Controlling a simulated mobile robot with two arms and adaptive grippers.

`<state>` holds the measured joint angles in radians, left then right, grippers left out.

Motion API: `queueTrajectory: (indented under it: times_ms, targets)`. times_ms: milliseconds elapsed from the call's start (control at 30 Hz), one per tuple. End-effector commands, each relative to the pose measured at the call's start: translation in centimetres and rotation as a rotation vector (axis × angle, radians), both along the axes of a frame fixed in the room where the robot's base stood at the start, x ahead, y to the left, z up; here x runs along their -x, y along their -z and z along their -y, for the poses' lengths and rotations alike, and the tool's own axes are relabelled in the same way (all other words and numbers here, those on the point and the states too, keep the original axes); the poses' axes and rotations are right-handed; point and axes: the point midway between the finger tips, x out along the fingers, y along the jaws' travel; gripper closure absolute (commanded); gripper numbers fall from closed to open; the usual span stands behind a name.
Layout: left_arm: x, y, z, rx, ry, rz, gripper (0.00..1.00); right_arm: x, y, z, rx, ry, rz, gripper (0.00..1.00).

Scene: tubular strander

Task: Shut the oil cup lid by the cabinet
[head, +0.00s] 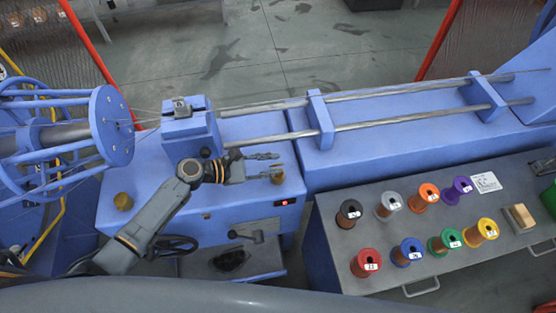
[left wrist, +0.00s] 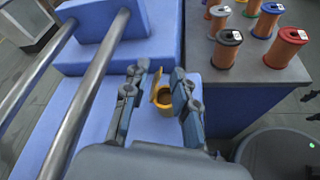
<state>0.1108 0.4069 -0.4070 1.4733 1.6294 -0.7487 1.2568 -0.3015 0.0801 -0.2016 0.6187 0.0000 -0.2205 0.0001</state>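The yellow oil cup (left wrist: 164,97) is on the blue machine top near the spool cabinet. In the left wrist view its lid (left wrist: 157,80) stands up, open, and the cup's round mouth shows. The cup also shows in the head view (head: 277,177), partly behind a finger. My left gripper (head: 279,163) is open, with its fingers pointing right at the cup. In the left wrist view the cup appears between the two spread fingers (left wrist: 156,88); I cannot tell whether they touch it. My right gripper is not in view.
The grey cabinet (head: 330,232) at the right bears several coloured spools. Two steel rods (head: 390,119) run along the machine behind the gripper. A second yellow cup (head: 123,201) is at the left, near my arm. A handwheel (head: 174,247) is at the front.

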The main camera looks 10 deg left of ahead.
Motion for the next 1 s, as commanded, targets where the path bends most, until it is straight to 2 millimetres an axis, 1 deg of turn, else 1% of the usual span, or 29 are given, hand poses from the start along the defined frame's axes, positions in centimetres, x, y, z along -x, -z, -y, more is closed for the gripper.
queueTrajectory:
  times_ms: [33,100,200,533,567,600,667,700,1000]
  targets:
    - [-0.4,0.1,0.6,0.002,-0.002,0.0,0.73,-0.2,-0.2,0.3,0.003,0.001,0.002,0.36]
    - [-0.8,0.4,1.2,0.002,-0.002,0.0,0.73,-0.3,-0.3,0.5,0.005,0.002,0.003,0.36]
    - [-1.0,0.7,1.8,0.002,-0.001,0.0,0.73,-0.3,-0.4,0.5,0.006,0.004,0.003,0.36]
    - [-1.2,0.9,2.1,-0.001,0.0,0.001,0.73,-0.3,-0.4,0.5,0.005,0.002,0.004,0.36]
    - [-1.1,0.9,2.1,-0.001,0.0,0.001,0.77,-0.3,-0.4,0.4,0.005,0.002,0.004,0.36]
    - [-1.1,0.9,2.1,-0.001,0.0,0.001,0.85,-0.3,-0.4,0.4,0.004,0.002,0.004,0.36]
    - [-1.1,0.9,2.1,-0.001,0.0,0.001,0.97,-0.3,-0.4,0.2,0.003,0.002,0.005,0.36]
    - [-1.1,0.9,2.1,-0.001,0.0,0.001,1.0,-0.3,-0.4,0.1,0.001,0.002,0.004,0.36]
    - [-1.1,1.0,2.1,-0.003,0.001,0.009,1.0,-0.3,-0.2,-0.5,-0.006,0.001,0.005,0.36]
